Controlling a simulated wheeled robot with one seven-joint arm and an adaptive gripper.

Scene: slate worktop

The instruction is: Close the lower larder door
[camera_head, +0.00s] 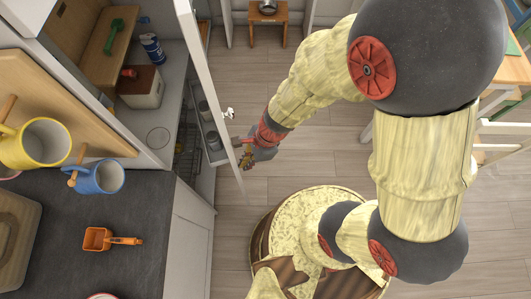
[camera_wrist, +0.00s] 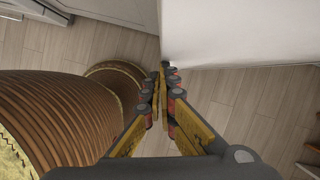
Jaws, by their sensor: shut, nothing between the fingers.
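A white larder door (camera_head: 207,85) stands open in the head view, seen from above as a long narrow panel with a small knob (camera_head: 229,113). I cannot tell for sure whether it is the lower one. Jars (camera_head: 212,139) stand on shelving on its left. My gripper (camera_head: 246,162) is beside the door's near end, at its right; its tips are partly hidden there. In the wrist view my gripper (camera_wrist: 162,70) is shut and empty, its tips close to the corner of a white panel (camera_wrist: 240,32). I cannot tell whether they touch.
A wooden stool (camera_head: 267,18) stands at the back. The wooden floor (camera_head: 315,160) right of the door is partly clear.

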